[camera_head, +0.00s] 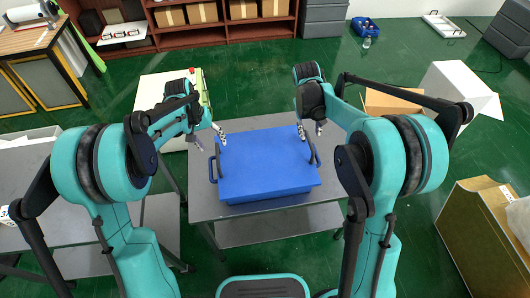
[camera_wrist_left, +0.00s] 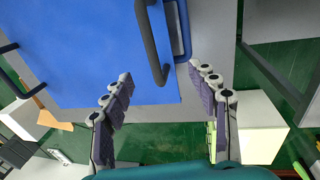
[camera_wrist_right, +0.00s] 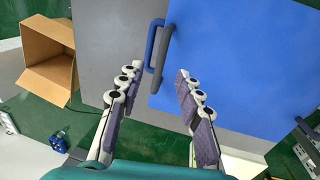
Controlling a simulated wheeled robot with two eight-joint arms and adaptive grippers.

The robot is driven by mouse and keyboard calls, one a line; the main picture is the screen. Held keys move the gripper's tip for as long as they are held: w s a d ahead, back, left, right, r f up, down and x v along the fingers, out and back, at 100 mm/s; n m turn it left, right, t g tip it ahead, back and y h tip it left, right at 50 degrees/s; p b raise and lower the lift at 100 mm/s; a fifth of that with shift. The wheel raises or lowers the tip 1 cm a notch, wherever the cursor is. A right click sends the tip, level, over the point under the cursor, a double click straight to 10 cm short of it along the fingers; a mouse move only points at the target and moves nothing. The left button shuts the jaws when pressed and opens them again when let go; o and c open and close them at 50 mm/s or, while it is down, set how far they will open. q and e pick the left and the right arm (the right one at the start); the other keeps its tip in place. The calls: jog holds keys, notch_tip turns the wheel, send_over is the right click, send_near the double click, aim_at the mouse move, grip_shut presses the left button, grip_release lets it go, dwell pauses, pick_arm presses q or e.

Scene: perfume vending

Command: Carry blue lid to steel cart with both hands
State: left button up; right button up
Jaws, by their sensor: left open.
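The blue lid (camera_head: 265,160) lies flat on the grey steel cart (camera_head: 240,125), with dark handles on its left (camera_head: 212,168) and right (camera_head: 316,154) sides. Whether a separate box is under it I cannot tell. My left gripper (camera_head: 208,138) is open and empty, near the lid's far left corner. In the left wrist view the left handle (camera_wrist_left: 151,50) shows ahead, between the spread fingers (camera_wrist_left: 160,75). My right gripper (camera_head: 310,131) is open and empty near the far right corner. In the right wrist view the right handle (camera_wrist_right: 155,45) shows ahead, between the spread fingers (camera_wrist_right: 157,75).
A grey table (camera_head: 150,220) stands left of the cart. A white-topped stand (camera_head: 155,90) is behind it to the left. An open cardboard box (camera_head: 390,102) sits behind to the right, and a large tan box (camera_head: 480,230) at far right. Green floor is clear behind the cart.

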aim_at(221, 158)
pick_arm(q)
jog(key=shift+w+f, duration=0.25)
jog(key=shift+f, duration=0.25)
pick_arm(e)
jog(key=shift+w+a+f, duration=0.1)
jog(key=shift+w+f, duration=0.15)
jog(key=shift+f, duration=0.1)
pick_arm(q)
jog(key=shift+f, duration=0.1)
pick_arm(e)
jog(key=shift+f, duration=0.1)
pick_arm(q)
jog(key=f, duration=0.3)
jog(key=d+f, duration=0.1)
jog(key=f, duration=0.3)
jog(key=shift+w+d+f, duration=0.1)
jog(key=shift+d+f, duration=0.1)
pick_arm(e)
jog(key=f, duration=0.2)
jog(key=d+f, duration=0.1)
jog(key=f, duration=0.4)
jog(key=shift+w+d+f, duration=0.1)
jog(key=shift+d+f, duration=0.15)
